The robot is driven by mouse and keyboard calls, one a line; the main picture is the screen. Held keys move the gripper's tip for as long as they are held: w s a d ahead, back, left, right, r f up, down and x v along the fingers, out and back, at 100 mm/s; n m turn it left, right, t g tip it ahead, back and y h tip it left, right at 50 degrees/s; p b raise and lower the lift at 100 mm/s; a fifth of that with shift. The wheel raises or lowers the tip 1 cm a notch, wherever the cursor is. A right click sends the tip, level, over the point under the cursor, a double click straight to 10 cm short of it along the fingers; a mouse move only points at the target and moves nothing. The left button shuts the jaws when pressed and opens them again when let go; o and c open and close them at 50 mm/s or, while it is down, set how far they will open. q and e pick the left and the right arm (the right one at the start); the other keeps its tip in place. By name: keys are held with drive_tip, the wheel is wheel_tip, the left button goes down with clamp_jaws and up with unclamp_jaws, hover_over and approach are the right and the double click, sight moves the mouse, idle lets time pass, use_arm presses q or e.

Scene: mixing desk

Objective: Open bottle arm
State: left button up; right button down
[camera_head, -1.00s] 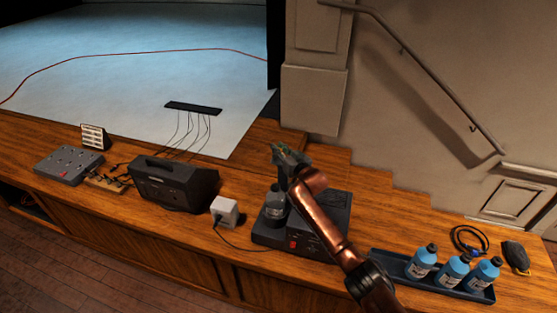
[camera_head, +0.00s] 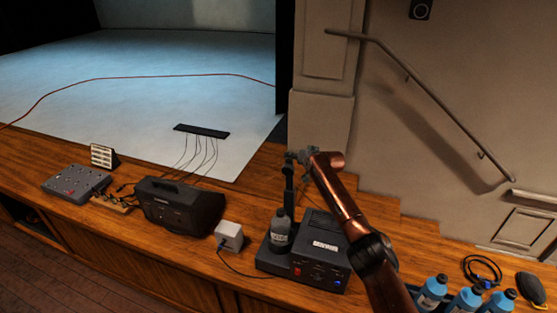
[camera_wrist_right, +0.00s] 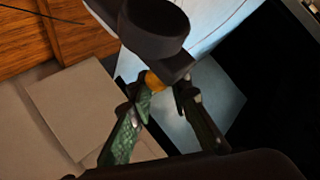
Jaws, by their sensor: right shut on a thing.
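The bottle arm (camera_head: 289,190) is a dark post standing up from the black machine (camera_head: 325,238). My right gripper (camera_head: 301,156) is at its top end and is shut on it. In the right wrist view, my right gripper's fingers (camera_wrist_right: 167,90) close by an orange bit beside a dark rounded part (camera_wrist_right: 152,28); the exact contact is hard to see. A dark bottle with a pale label (camera_head: 280,236) stands upright on the machine's left part, below the raised arm. My left gripper is not in view.
A small grey box (camera_head: 229,235) with a cable stands left of the machine. A black speaker-like unit (camera_head: 178,207) is farther left. Several blue bottles (camera_head: 466,300) stand at the lower right. A wall with a handrail (camera_head: 425,95) rises behind the desk.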

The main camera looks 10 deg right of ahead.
drive_tip(key=shift+d+f, duration=0.35)
drive_tip(key=shift+f, duration=0.3)
drive_tip(key=c, duration=1.8)
unclamp_jaws()
drive_tip(key=shift+d+f, duration=0.1)
drive_tip(key=shift+c, duration=0.2)
drive_tip(key=shift+w+a, duration=0.15)
drive_tip(key=shift+a, duration=0.15)
drive_tip(key=shift+s+d+r, duration=0.15)
drive_tip(key=shift+s+r, duration=0.2)
drive_tip(key=shift+r, duration=0.15)
drive_tip(key=shift+v, duration=5.5)
